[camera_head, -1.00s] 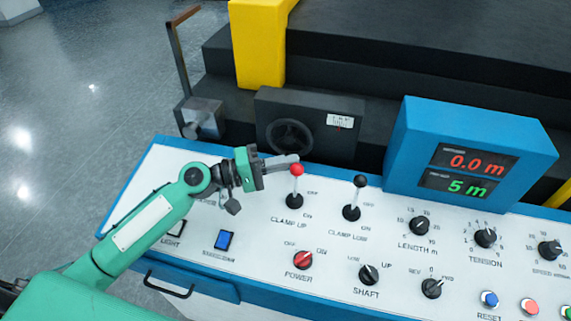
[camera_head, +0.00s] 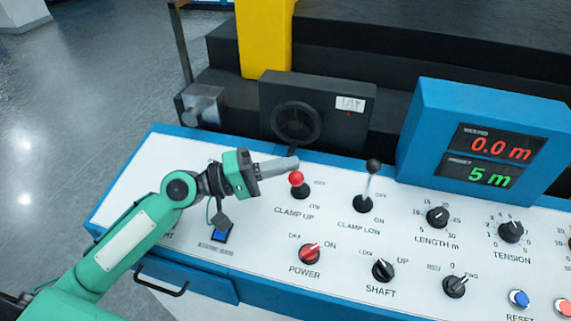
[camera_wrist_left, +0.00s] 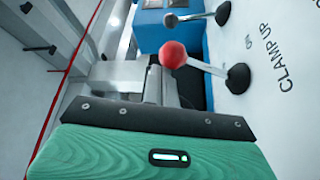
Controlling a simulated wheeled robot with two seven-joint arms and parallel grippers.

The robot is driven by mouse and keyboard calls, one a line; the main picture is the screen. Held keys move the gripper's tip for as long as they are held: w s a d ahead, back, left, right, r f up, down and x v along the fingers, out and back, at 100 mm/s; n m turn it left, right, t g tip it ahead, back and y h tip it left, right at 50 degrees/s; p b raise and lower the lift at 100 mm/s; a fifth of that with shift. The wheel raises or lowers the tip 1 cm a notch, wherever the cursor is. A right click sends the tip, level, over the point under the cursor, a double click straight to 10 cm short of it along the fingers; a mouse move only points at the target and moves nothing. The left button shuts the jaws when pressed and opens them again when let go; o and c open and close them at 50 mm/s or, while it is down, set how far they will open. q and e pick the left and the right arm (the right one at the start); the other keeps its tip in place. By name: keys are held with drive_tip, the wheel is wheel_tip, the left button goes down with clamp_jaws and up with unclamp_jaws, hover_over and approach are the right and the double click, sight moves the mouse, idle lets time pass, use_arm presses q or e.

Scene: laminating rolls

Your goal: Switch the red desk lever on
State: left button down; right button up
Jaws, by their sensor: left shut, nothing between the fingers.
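The red desk lever (camera_head: 296,178), a red ball on a short shaft with a black base, stands at the CLAMP UP label on the white desk. Its shaft looks foreshortened, tilted toward the near side where ON is printed. My left gripper (camera_head: 292,163) is shut and empty, its fingertips just behind and above the red ball; I cannot tell whether they touch. In the left wrist view the red ball (camera_wrist_left: 173,54) shows just beyond the gripper fingers (camera_wrist_left: 160,85), its shaft running to the black base at right. My right gripper is not in view.
A black-knobbed CLAMP LOW lever (camera_head: 373,167) stands to the right, still upright. Nearer are the red POWER knob (camera_head: 310,252) and the SHAFT knob (camera_head: 383,269). A blue display box (camera_head: 480,145) and a dark handwheel panel (camera_head: 318,112) stand behind.

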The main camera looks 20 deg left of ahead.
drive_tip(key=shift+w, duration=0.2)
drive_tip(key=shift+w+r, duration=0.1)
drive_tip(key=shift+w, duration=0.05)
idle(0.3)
